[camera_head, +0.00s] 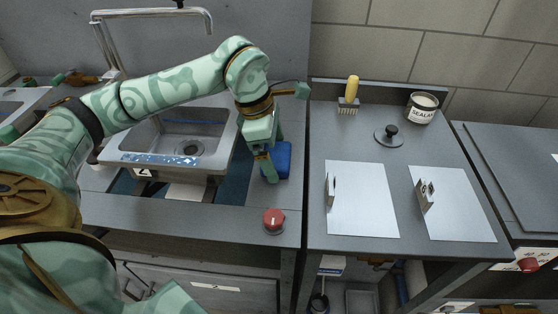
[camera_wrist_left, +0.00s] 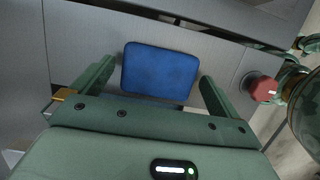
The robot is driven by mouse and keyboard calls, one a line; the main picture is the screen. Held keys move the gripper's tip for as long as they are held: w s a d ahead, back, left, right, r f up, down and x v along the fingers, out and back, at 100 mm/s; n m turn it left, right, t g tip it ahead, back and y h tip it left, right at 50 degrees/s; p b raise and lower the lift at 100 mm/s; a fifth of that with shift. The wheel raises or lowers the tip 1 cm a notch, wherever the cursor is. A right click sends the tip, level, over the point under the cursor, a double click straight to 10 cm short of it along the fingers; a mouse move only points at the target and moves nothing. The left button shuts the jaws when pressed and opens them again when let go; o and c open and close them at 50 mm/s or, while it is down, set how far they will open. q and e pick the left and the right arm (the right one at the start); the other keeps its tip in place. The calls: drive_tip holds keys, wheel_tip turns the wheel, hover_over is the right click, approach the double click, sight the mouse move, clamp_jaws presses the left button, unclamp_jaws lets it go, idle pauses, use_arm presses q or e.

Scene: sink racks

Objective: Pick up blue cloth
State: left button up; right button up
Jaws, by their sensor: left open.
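The blue cloth (camera_head: 283,160) is a small folded rectangular pad on the grey counter, just right of the sink. My left gripper (camera_head: 271,160) is over it in the head view, hiding its left part. In the left wrist view the blue cloth (camera_wrist_left: 160,72) lies flat between the two spread fingers of my left gripper (camera_wrist_left: 158,80). The fingers are open, one on each side of it, and nothing is held. I cannot tell how high the fingertips are above the counter. My right gripper is not in view.
A sink (camera_head: 185,148) with a faucet (camera_head: 150,14) is at left. A red knob (camera_head: 273,220) is on the counter's front, also in the wrist view (camera_wrist_left: 262,88). A yellow-handled brush (camera_head: 351,90), black-knobbed lid (camera_head: 389,135), sealant can (camera_head: 422,108) and two metal plates (camera_head: 362,205) are on the right.

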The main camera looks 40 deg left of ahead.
sight(281, 154)
use_arm(q)
drive_tip(key=shift+w+f, duration=0.15)
drive_tip(key=shift+f, duration=0.3)
drive_tip(key=shift+r, duration=0.15)
drive_tip(key=shift+c, duration=0.3)
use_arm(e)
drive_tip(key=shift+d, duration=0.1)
